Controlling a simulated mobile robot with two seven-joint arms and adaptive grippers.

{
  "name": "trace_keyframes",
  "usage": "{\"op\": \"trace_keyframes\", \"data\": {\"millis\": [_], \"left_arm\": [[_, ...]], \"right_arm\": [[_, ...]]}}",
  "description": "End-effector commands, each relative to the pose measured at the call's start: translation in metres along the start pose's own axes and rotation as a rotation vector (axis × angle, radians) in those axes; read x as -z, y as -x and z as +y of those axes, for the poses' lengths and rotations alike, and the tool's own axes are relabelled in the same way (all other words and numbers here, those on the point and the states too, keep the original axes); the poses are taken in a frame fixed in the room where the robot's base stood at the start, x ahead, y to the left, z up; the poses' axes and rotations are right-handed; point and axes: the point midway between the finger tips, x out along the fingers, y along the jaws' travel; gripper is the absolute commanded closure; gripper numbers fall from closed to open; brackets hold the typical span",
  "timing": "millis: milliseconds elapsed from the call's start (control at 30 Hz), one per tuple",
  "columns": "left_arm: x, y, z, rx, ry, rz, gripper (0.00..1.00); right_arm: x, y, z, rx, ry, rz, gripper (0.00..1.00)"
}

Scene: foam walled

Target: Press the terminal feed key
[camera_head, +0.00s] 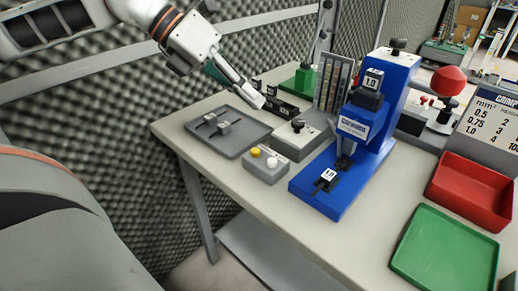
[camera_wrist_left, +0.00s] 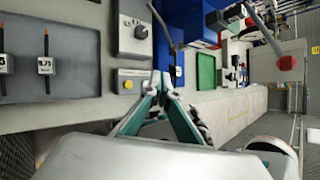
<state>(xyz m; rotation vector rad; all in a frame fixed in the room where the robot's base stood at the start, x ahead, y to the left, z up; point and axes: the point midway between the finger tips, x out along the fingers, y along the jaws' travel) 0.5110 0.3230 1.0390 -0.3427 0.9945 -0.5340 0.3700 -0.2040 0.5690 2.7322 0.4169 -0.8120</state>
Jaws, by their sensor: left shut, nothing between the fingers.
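A small grey button box (camera_head: 268,177) stands near the bench's front edge, with a yellow button (camera_head: 255,152) and a white button (camera_head: 272,163). Its label is too small to read, so I cannot tell which button is the feed key. In the left wrist view the yellow button (camera_wrist_left: 127,86) shows just left of the fingers; the white button seems hidden behind them. My left gripper (camera_head: 259,102) is shut and empty, above the bench and behind the box in the head view, apart from the buttons. It also shows in the left wrist view (camera_wrist_left: 163,78). My right gripper is out of view.
A blue press (camera_head: 322,192) stands right of the box. A grey box with a black knob (camera_head: 297,127) is behind it, and a grey tray (camera_head: 243,142) with two small pieces is left. A red bin (camera_head: 468,188) and green tray (camera_head: 445,250) lie farther right.

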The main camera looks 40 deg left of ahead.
Motion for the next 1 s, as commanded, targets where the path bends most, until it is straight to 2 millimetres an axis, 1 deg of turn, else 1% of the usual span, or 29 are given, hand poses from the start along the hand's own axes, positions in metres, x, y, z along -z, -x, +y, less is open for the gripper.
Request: {"op": "trace_keyframes", "data": {"millis": [200, 367, 533, 800, 1000], "left_arm": [[0.001, -0.002, 0.001, 0.003, 0.001, 0.000, 1.00], [0.007, -0.009, 0.005, 0.005, 0.000, -0.001, 1.00], [0.018, -0.023, 0.015, 0.006, 0.001, -0.003, 1.00], [0.035, -0.048, 0.034, 0.004, 0.002, -0.001, 1.00], [0.043, -0.059, 0.042, 0.004, 0.002, 0.000, 1.00]], "right_arm": [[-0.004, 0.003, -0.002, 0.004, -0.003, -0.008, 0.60], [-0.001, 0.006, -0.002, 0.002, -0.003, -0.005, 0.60], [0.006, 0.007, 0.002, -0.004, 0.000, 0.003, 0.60], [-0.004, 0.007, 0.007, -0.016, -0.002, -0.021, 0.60], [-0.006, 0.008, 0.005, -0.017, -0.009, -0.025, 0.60]]}}
